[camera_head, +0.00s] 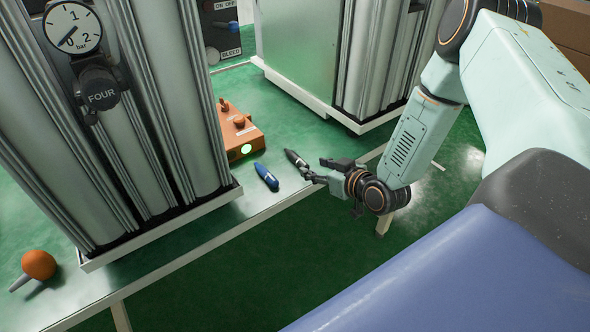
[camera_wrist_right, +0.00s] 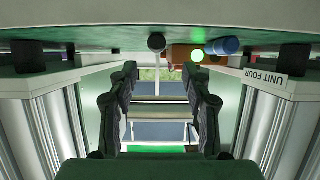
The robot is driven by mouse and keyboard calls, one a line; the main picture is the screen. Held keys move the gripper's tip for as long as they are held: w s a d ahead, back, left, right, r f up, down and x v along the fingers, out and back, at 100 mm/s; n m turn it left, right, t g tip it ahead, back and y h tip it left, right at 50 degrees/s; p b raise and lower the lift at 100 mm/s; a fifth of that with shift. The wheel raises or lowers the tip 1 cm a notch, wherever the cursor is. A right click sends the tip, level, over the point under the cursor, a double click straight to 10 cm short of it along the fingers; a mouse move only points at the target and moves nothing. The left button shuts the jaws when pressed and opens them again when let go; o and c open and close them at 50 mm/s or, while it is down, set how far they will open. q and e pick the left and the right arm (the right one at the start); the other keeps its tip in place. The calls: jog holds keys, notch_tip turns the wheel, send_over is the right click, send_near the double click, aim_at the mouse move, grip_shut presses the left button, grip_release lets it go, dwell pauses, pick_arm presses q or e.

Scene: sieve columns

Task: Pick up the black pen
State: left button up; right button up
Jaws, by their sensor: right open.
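The black pen (camera_head: 296,159) lies on the green table top near its front edge, just right of a blue pen. In the right wrist view the black pen (camera_wrist_right: 156,42) shows end-on as a dark round shape, beyond the fingertips and roughly centred between them. My right gripper (camera_head: 312,177) is at the table's front edge, close to the near end of the black pen. In the wrist view its two fingers (camera_wrist_right: 160,75) are spread apart with nothing between them. Whether a fingertip touches the pen I cannot tell. My left gripper is not in view.
The blue pen (camera_head: 266,176) lies close to the left of the black pen. An orange box (camera_head: 238,134) with a green light stands behind. Tall metal column units (camera_head: 130,110) flank this space, another (camera_head: 345,60) at the back right. An orange bulb (camera_head: 38,265) lies front left.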

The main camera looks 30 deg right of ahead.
aim_at(299, 159)
jog(key=shift+w+d, duration=0.25)
jog(key=shift+w, duration=0.1)
jog(key=b+x, duration=0.2)
jog(key=x, duration=0.5)
jog(key=shift+a, duration=0.1)
jog(key=shift+w+f, duration=0.25)
jog(key=shift+w, duration=0.2)
jog(key=shift+s+r, duration=0.1)
jog(key=shift+c, duration=0.6)
jog(key=c, duration=0.6)
grip_shut()
